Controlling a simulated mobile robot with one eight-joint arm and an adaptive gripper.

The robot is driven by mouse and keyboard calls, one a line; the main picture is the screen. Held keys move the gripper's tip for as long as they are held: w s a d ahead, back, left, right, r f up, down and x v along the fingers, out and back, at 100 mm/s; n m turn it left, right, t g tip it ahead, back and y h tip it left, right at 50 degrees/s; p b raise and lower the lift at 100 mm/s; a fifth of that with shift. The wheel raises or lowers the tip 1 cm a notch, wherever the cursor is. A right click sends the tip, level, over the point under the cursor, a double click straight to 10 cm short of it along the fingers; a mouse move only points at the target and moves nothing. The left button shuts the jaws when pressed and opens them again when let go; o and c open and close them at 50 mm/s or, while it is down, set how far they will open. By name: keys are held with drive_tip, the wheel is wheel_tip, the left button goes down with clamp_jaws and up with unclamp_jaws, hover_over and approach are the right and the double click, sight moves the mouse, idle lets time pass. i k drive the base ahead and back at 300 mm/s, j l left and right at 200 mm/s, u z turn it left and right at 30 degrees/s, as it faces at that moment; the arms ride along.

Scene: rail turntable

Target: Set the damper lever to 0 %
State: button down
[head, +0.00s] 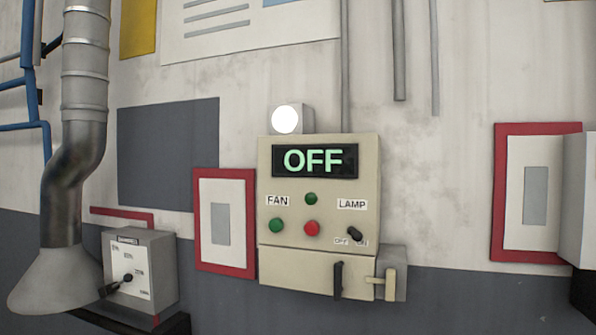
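A grey box (165,265) with a white scale plate (126,262) is on the wall at the lower left, beside the duct hood. A lever with a black knob (110,289) is on its face, and its knob points to the lower left. Small percentage-like marks stand around the scale, too small to read surely, so I cannot tell which mark the lever is at. My gripper is not in view.
A metal duct (84,70) ends in a flared hood (58,282) close left of the box. A beige control panel (318,235) reads OFF, with FAN buttons, a LAMP switch (355,234) and a side handle (388,283). Red-framed plates (223,259) hang nearby.

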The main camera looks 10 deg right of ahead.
sight(107, 289)
drive_tip(key=j, duration=0.3)
drive_tip(key=i+j, duration=0.15)
drive_tip(key=j, duration=0.2)
drive_tip(key=i+j+z, duration=0.15)
drive_tip(key=j, duration=0.2)
drive_tip(key=i+j, duration=0.15)
drive_tip(key=j, duration=0.2)
drive_tip(key=i+j+z, duration=0.1)
drive_tip(key=j, duration=0.3)
drive_tip(key=i+j+z, duration=0.1)
drive_tip(key=j, duration=0.25)
drive_tip(key=i+j, duration=0.1)
drive_tip(key=j, duration=0.3)
drive_tip(key=i+j+z, duration=0.1)
drive_tip(key=i+j, duration=0.1)
drive_tip(key=i, duration=0.05)
